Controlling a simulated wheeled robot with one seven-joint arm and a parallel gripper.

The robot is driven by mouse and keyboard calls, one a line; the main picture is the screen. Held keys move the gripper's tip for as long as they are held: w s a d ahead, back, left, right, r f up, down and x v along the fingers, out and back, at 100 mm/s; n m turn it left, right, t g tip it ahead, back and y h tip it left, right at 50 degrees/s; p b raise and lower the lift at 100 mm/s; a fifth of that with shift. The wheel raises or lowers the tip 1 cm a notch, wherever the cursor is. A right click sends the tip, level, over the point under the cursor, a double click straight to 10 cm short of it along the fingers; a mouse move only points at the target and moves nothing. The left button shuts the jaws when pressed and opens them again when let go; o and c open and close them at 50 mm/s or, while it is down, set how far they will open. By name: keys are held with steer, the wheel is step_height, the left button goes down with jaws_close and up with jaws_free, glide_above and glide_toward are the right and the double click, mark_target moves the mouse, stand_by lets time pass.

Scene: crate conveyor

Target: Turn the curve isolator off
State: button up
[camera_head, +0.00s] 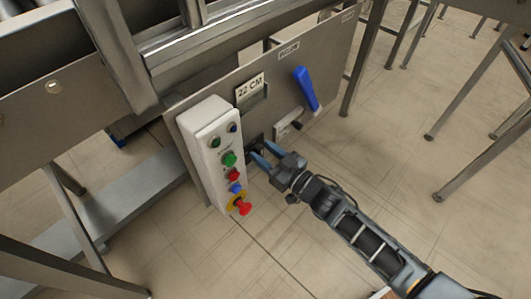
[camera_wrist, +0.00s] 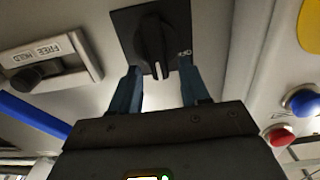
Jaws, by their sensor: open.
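The curve isolator looks to be the black rotary knob (camera_wrist: 154,45) on a square black plate (camera_wrist: 125,22) in the wrist view. Its handle lies roughly along the picture's vertical. Part of a label shows at the plate's right edge, too cut off to read. My gripper (camera_wrist: 160,70) is open, with one blue finger on each side of the knob's lower end; I cannot tell whether they touch it. In the head view my gripper (camera_head: 260,151) reaches the panel just right of the white button box, and its fingers mostly hide the isolator.
The white button box (camera_head: 205,128) with green, red and blue buttons and a red emergency stop (camera_head: 242,207) stands close left of my gripper. A sliding latch (camera_head: 289,125), labelled FREE HOLD in the wrist view (camera_wrist: 45,58), and a blue lever (camera_head: 307,88) are on the panel (camera_head: 330,60).

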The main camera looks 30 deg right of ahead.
steer(key=shift+c, duration=0.2)
jaws_close()
stand_by(0.3)
steer(key=n, duration=0.2)
steer(key=a+n+b, duration=0.1)
steer(key=n, duration=0.2)
steer(key=shift+s+f, duration=0.15)
steer(key=shift+s, duration=0.05)
steer(key=shift+s+a+f+n+b, duration=0.1)
steer(key=shift+a+f+n+b, duration=0.45)
steer(key=shift+n, duration=1.6)
steer(key=shift+s+d+f+n+b, duration=0.15)
steer(key=shift+n+b, duration=0.75)
steer(key=shift+n, duration=1.2)
steer(key=shift+w+a+f+n+b, duration=0.1)
steer(key=shift+a+f+n+b, duration=0.45)
steer(key=shift+n, duration=1.6)
steer(key=shift+d+r, duration=0.15)
steer(key=shift+d, duration=0.1)
steer(key=shift+s, duration=0.1)
